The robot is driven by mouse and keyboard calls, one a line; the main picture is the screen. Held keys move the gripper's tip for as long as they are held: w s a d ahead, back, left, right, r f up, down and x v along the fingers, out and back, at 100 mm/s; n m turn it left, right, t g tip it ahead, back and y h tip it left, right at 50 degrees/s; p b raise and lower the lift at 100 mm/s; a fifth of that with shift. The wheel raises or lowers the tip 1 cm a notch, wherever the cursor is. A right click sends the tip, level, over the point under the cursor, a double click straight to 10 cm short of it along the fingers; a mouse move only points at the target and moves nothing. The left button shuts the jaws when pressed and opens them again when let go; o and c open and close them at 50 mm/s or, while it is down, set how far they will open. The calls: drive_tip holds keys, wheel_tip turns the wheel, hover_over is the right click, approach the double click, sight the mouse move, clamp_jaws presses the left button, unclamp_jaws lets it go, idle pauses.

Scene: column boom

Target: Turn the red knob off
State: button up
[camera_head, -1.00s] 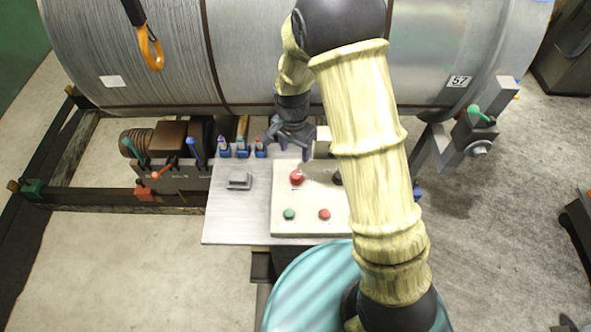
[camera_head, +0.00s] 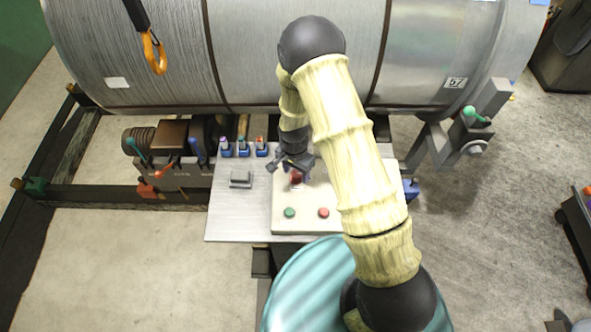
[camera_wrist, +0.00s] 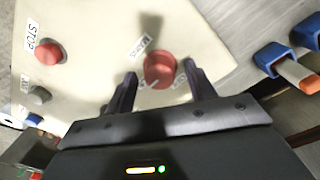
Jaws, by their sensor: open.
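The red knob (camera_wrist: 160,68) sits on a cream panel (camera_wrist: 105,40) and has a pale pointer line toward its lower left in the wrist view. Small labels stand beside it, too blurred to read surely. In the head view the knob (camera_head: 296,177) is partly covered by my gripper (camera_head: 290,166). My gripper (camera_wrist: 160,80) is open, with one finger on each side of the knob. The fingers look apart from the knob; I cannot tell how deep they reach around it.
A red button (camera_wrist: 48,53) labelled STOP is on the same panel, with a second button (camera_wrist: 40,96) beside it. In the head view a green button (camera_head: 289,212) is at the panel's front left. Blue holders (camera_head: 243,148) with tools line the tray's back edge, below a big drum (camera_head: 290,60).

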drive_tip(key=c, duration=1)
drive_tip(key=shift+n+b, duration=0.35)
drive_tip(key=shift+n, duration=0.05)
drive_tip(key=n+b, duration=0.2)
drive_tip(key=n, duration=0.1)
drive_tip(key=shift+f+n, duration=0.1)
drive_tip(key=shift+n, duration=0.2)
drive_tip(key=n+b, duration=0.2)
drive_tip(key=n, duration=0.2)
drive_tip(key=shift+n, duration=0.3)
drive_tip(key=n+b, duration=0.1)
drive_tip(key=n, duration=0.3)
drive_tip(key=n+b, duration=0.1)
drive_tip(key=n, duration=0.3)
drive_tip(key=shift+n+t, duration=0.3)
drive_tip(key=shift+n, duration=0.1)
